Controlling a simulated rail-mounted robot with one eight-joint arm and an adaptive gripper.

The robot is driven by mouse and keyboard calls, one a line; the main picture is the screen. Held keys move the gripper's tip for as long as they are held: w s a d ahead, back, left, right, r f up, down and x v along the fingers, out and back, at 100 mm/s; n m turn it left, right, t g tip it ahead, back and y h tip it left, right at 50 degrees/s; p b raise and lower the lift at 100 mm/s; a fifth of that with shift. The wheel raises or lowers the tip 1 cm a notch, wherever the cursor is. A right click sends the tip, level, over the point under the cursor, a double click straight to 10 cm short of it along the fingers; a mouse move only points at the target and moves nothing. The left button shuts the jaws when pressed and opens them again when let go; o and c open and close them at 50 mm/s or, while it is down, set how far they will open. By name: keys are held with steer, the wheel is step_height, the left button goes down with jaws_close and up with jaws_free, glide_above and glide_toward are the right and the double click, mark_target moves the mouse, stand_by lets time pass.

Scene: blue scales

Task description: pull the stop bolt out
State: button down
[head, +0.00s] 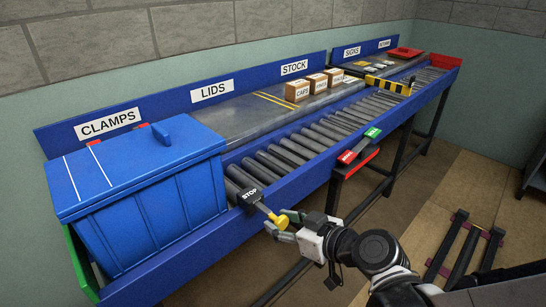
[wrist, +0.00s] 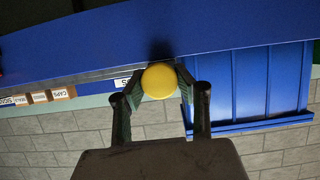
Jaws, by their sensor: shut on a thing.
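The stop bolt's yellow knob (head: 282,221) sits at the front side of the roller conveyor, with a short grey rod between it and the black STOP plate (head: 250,195). My gripper (head: 281,229) is shut on the knob. The wrist view shows the round yellow knob (wrist: 159,81) between my two fingers (wrist: 155,88). How far the rod reaches inside the blue rail is hidden.
A blue lidded bin (head: 140,200) stands on the conveyor left of the STOP plate. Labelled cartons (head: 313,83) stand on the back shelf. A red and green panel (head: 360,147) juts from the rail on the right. The floor in front is partly clear.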

steer(key=c, duration=1.3)
jaws_free()
steer(key=shift+o, duration=0.2)
steer(key=shift+d, duration=0.1)
steer(key=v, duration=1.1)
steer(key=shift+s+d+r, duration=0.2)
steer(key=shift+s, duration=0.1)
steer(key=d+m+g+h, duration=0.3)
steer(key=d+m+h, duration=0.5)
steer(key=h, duration=0.1)
step_height(320, 180, up, 15)
steer(key=p, duration=1.3)
steer(key=shift+d+f+p, duration=0.2)
steer(key=shift+d+p, duration=0.05)
steer(key=shift+p, duration=0.1)
